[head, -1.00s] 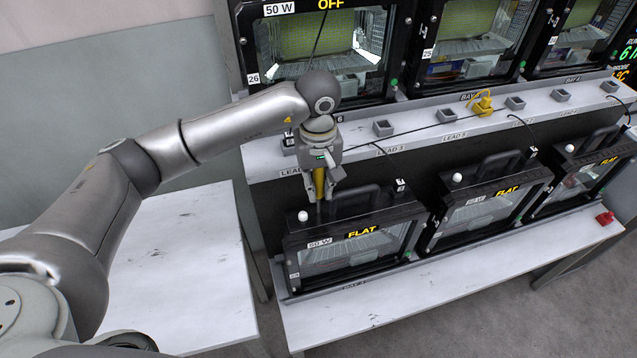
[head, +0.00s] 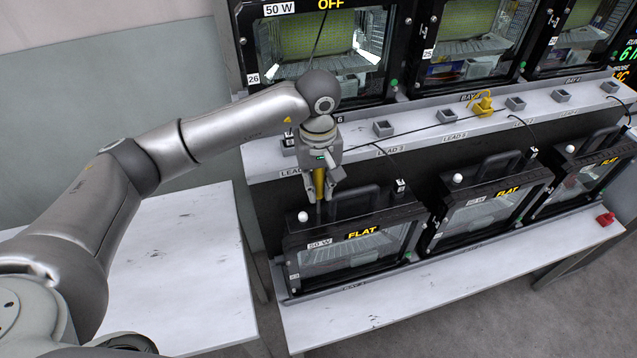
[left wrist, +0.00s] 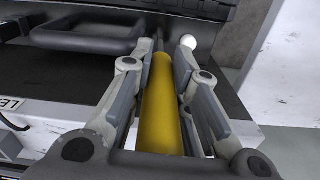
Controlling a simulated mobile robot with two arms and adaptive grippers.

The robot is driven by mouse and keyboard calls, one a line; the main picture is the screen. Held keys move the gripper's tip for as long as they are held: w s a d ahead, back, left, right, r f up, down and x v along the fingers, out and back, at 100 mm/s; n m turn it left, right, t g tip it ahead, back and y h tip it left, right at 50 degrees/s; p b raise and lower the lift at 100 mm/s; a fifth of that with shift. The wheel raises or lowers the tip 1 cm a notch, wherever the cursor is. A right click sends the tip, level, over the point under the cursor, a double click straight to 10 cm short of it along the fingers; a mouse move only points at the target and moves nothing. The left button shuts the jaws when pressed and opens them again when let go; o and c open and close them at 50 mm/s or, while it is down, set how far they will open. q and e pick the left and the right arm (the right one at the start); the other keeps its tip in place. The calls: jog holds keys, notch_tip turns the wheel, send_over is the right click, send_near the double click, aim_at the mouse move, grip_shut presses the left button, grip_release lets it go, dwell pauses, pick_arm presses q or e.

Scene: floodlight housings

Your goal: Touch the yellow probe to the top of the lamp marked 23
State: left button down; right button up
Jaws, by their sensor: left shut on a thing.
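My left gripper (head: 321,190) is shut on the yellow probe (head: 319,181) and holds it upright, pointing down, above the top of the lower left lamp (head: 350,250). The probe also fills the middle of the left wrist view (left wrist: 161,110), between the gripper's fingers. Its thin dark tip ends at or just above the lamp's top edge, near the white knob (head: 303,216); I cannot tell if it touches. The lamp is a black housing with a handle, a 50 W label and a yellow FLAT sign. The small number on its front is too small to read surely.
Two more lower lamps (head: 485,212) stand to the right on the white bench. Upper lamps marked 26 (head: 253,78) and 25 stand behind. A bare white table (head: 180,280) is at left.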

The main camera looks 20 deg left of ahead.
pick_arm(q)
jog(key=shift+r+p, duration=0.35)
jog(key=shift+r, duration=0.45)
jog(key=shift+r+p, duration=0.85)
jog(key=shift+r, duration=1.85)
